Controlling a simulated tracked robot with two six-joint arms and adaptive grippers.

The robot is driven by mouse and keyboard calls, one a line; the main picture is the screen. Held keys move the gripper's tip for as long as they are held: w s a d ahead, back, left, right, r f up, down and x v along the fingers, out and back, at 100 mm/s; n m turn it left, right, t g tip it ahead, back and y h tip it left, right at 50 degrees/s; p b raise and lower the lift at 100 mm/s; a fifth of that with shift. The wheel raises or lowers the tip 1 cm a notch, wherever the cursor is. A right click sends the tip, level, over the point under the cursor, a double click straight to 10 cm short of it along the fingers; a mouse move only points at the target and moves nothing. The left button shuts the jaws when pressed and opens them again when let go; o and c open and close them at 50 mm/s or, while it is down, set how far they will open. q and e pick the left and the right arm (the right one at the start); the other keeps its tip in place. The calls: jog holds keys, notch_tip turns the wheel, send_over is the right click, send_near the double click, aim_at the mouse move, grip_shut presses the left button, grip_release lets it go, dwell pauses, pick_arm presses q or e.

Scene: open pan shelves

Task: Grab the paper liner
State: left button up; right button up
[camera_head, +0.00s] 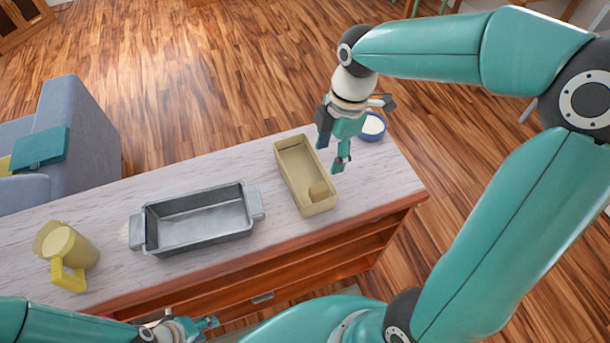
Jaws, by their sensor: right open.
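A tan, open-topped rectangular tray, which looks like the paper liner (318,208), lies on the pale shelf top right of centre. My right gripper (334,150) is open and empty, pointing down just right of the tan tray's far half. I cannot tell how high it hovers. My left gripper (204,326) is low at the bottom edge, in front of the shelf, and its jaws are unclear.
A yellow jug (68,248) stands at the left of the top. A blue bowl with white contents (373,127) is close behind my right gripper. A small pale round thing is partly hidden by the pan's left handle. Bare top shows at the right end.

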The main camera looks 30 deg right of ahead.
aim_at(319, 188)
jog(key=f, duration=0.5)
jog(key=a+f, duration=0.1)
jog(key=f, duration=0.1)
jog(key=shift+w+f, duration=0.1)
jog(key=shift+f, duration=0.2)
jog(key=shift+a+f, duration=0.2)
jog(key=shift+f, duration=0.7)
jog(key=shift+a+f, duration=0.15)
jog(key=shift+f, duration=0.8)
jog(key=shift+a+f, duration=0.2)
jog(key=shift+f, duration=0.7)
grip_shut()
